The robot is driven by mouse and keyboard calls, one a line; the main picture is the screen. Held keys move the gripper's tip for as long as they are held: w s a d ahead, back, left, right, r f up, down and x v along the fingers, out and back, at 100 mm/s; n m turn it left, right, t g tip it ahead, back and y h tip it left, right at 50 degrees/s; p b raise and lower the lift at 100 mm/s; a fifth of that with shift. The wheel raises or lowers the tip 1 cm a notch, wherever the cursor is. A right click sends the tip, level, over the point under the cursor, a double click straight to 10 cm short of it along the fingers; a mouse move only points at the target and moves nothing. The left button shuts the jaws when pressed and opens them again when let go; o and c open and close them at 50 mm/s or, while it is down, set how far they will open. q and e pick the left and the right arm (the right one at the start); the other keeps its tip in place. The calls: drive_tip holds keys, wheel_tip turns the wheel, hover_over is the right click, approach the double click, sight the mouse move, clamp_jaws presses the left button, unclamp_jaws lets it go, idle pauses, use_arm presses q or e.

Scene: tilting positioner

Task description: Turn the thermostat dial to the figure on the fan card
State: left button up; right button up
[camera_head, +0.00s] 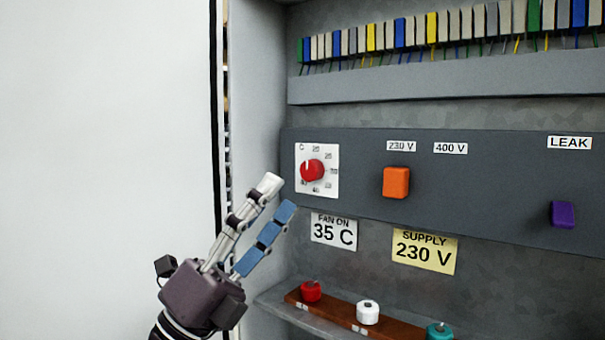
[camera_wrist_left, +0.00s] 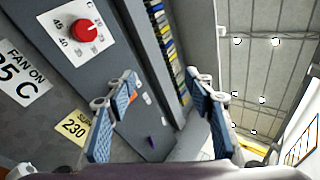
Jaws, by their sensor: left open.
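The thermostat dial is a red knob (camera_head: 312,170) on a white scale plate (camera_head: 331,186) at the left of the dark panel. The knob shows a light mark near its upper left, but its exact setting is too small to read. The dial also shows in the left wrist view (camera_wrist_left: 84,31). The fan card (camera_head: 334,232), below the dial, reads "FAN ON 35 C"; it is cut off in the left wrist view (camera_wrist_left: 22,77). My left gripper (camera_head: 278,197) is open and empty, its fingers apart, to the lower left of the dial. My right gripper is not in view.
An orange switch (camera_head: 396,182) and a purple knob (camera_head: 562,214) protrude from the panel. A yellow card (camera_head: 425,250) reads "SUPPLY 230 V". A low ledge carries red (camera_head: 311,291), white (camera_head: 367,312) and teal (camera_head: 439,331) knobs. The cabinet side wall (camera_head: 258,85) rises at left.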

use_arm(q)
drive_tip(key=w+d+m+g+y, duration=0.1)
drive_tip(key=d+m+g, duration=0.5)
drive_tip(key=m, duration=0.2)
drive_tip(key=t+y, duration=0.4)
drive_tip(key=y, duration=0.6)
approach(307, 172)
drive_tip(key=w, duration=0.1)
drive_tip(key=shift+n, duration=0.4)
drive_tip(key=p+x, duration=0.1)
drive_tip(key=x, duration=0.2)
drive_tip(key=p+x, duration=0.2)
drive_tip(key=x, duration=0.2)
drive_tip(key=shift+s+d+r, duration=0.1)
drive_tip(key=shift+s+d, duration=0.15)
drive_tip(key=shift+w+d, duration=0.25)
drive_tip(key=shift+w, duration=0.05)
drive_tip(key=shift+c, duration=0.5)
drive_tip(key=c, duration=1.1)
drive_tip(key=shift+o, duration=0.2)
